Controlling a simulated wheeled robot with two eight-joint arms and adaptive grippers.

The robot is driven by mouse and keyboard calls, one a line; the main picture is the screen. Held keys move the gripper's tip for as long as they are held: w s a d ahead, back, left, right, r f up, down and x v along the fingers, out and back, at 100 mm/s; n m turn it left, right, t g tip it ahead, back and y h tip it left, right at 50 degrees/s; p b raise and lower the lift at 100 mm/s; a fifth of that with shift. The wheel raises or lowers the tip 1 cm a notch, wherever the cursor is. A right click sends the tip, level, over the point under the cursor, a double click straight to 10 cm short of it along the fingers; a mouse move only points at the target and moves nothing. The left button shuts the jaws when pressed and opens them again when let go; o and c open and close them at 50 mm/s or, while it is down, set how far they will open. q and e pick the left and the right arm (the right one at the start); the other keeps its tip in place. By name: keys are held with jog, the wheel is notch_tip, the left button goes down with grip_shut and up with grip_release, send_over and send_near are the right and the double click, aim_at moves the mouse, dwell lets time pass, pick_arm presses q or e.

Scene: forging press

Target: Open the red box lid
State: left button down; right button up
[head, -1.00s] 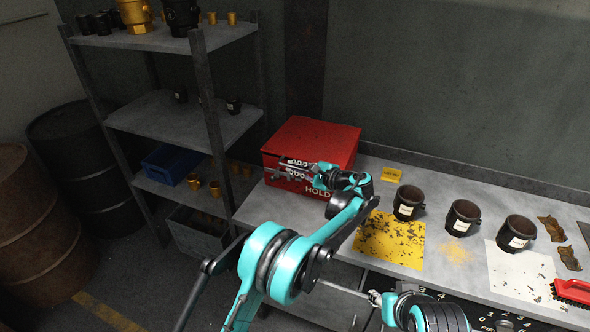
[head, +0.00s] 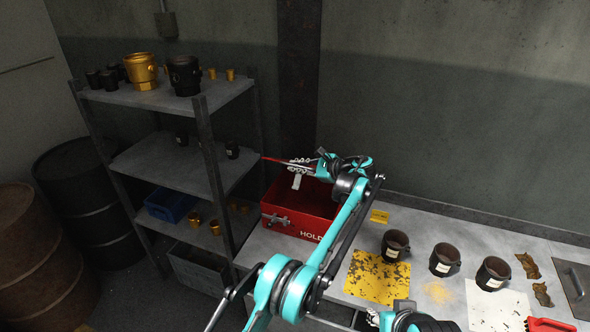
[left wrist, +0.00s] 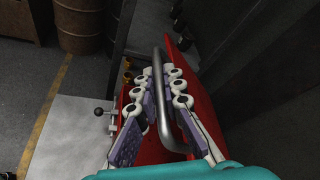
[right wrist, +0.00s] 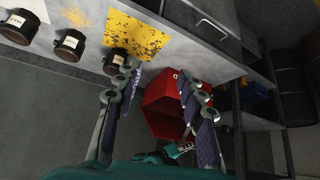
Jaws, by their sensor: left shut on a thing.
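The red box (head: 290,218) stands on the bench, its front marked HOLD and its inside showing. Its red lid (head: 276,160) is raised and seen nearly edge-on in the head view. In the left wrist view the lid (left wrist: 205,112) carries a grey metal bar handle (left wrist: 162,92). My left gripper (head: 299,170) is above the box, shut on this handle, with a finger on each side of it (left wrist: 164,75). My right gripper (right wrist: 157,82) is open and empty in its wrist view, with the red box (right wrist: 163,108) beyond its fingers.
A yellow mat (head: 377,277) and several dark mugs (head: 395,246) lie to the right of the box on the bench. A metal shelf (head: 165,165) stands close to its left. A dark barrel (head: 85,200) is farther left. The wall is close behind.

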jog(key=shift+r, duration=0.35)
